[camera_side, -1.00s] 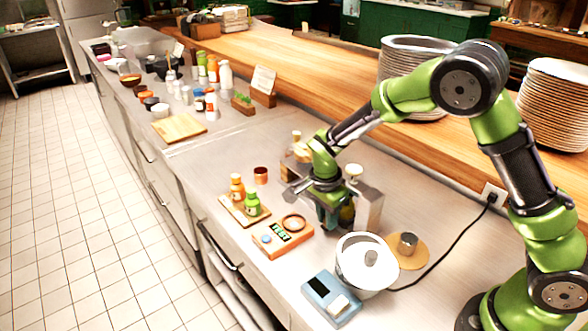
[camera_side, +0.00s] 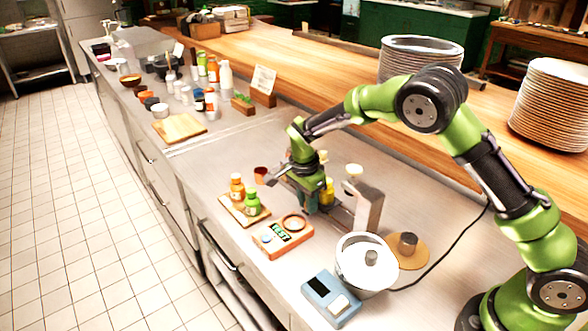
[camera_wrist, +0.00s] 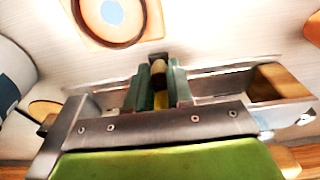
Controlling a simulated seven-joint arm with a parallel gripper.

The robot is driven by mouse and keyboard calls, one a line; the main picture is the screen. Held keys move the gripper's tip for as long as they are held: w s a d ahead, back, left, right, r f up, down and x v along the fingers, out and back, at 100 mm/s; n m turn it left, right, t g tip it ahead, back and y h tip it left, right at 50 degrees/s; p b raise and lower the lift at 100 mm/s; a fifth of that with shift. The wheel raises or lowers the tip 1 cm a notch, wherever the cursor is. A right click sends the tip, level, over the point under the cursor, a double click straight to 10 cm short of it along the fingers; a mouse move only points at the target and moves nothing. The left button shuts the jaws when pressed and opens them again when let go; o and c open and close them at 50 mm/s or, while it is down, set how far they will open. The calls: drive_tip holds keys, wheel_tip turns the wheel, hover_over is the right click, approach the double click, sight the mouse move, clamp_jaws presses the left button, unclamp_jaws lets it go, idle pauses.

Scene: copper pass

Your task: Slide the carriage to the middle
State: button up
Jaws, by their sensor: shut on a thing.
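The metal slide rail has a tall grey end block (camera_side: 369,208) at its near right end; its far end is mostly hidden behind my gripper in the side view. In the wrist view the rail (camera_wrist: 220,72) runs across the picture, with a brown-faced block at its right end. My gripper (camera_side: 312,207) points down at the rail, between its ends. In the wrist view its green fingers (camera_wrist: 158,75) are shut on the carriage's upright yellow-and-dark handle (camera_wrist: 160,88). A yellow part (camera_side: 327,190) of the carriage shows beside the gripper in the side view.
A copper cup (camera_side: 261,175) is close by at the left.

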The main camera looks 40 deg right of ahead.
drive_tip(key=o, duration=0.6)
drive_tip(key=shift+r, duration=0.1)
drive_tip(key=shift+r, duration=2.9)
